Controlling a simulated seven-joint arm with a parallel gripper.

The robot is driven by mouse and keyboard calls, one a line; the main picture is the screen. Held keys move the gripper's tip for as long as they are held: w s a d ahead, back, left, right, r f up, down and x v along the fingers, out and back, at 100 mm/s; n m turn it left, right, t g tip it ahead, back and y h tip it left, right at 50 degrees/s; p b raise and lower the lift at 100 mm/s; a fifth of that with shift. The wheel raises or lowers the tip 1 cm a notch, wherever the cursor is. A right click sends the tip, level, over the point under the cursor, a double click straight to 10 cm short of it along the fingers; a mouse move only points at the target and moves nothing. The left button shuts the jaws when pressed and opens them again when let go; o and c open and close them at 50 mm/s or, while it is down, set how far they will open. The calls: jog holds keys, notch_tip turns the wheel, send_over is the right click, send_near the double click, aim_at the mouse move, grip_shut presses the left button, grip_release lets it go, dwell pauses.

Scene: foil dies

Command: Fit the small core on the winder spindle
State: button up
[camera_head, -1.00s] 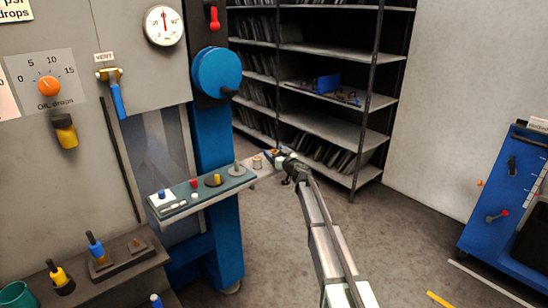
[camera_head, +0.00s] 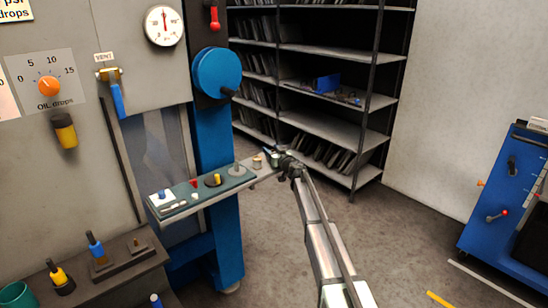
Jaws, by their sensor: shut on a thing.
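My gripper (camera_head: 272,154) is at the right end of the narrow ledge, a little above it. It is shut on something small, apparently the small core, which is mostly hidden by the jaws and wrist. A tan core (camera_head: 257,163) stands upright on the ledge just left of my gripper. Left of it, a grey disc with a thin upright pin (camera_head: 237,170), which looks like the spindle, sits bare on the ledge. A dark disc with a yellow post (camera_head: 212,180) stands further left.
A blue wheel with a crank handle (camera_head: 218,73) hangs above. Shelving (camera_head: 320,125) stands behind; open floor lies right.

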jog(key=shift+c, duration=0.3)
jog(key=r, duration=0.9)
jog(key=shift+s+a+r, duration=0.25)
jog(key=s+a, duration=1.2)
jog(key=a, duration=0.1)
jog(key=shift+s+a, duration=0.25)
jog(key=shift+s, duration=0.15)
jog(key=shift+f, duration=0.85)
jog(key=shift+f, duration=1.55)
jog(key=o, duration=1.1)
